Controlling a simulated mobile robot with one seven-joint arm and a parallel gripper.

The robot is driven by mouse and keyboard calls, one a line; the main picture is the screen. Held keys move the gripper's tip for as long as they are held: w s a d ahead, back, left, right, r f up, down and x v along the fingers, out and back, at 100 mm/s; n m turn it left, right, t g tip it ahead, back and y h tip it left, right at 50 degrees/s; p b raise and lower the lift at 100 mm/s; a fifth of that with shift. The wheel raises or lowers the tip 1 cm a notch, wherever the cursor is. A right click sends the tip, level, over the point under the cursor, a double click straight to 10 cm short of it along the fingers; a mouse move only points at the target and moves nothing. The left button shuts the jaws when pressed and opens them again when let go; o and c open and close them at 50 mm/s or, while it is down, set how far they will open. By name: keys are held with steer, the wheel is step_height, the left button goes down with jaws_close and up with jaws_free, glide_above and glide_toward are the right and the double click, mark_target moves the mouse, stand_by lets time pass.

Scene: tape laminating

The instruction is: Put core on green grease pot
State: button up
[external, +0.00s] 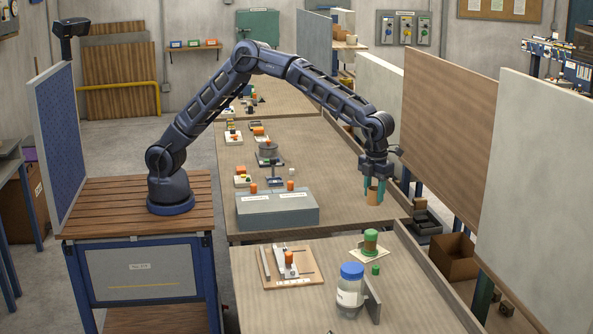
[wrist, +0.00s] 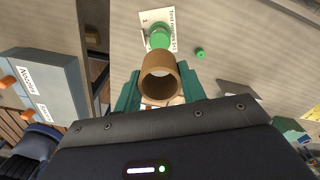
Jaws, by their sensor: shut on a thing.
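The core is a brown cardboard tube (external: 374,196). My gripper (external: 375,188) is shut on it, with its teal fingers on either side. In the wrist view the core (wrist: 161,85) sits between the fingers with its open end facing the camera. The green grease pot (external: 370,242) stands on a pale card on the near table. In the external view the held core is above and beyond the pot, apart from it. In the wrist view the green pot (wrist: 159,37) shows just past the core's upper rim; its lower part is partly hidden.
A small green piece (external: 376,269) lies beside the pot. A clear jar with a blue lid (external: 350,287) stands near a grey upright plate (external: 373,298). A wooden board with a fixture (external: 290,266) lies to the left. A grey box (external: 277,209) stands on the farther table.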

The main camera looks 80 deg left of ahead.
step_height(320, 180, down, 10)
steer(key=shift+r, duration=0.1)
stand_by(0.4)
steer(key=o, duration=0.9)
steer(key=shift+f, duration=0.2)
steer(key=shift+o, duration=0.2)
steer(key=shift+r, duration=0.1)
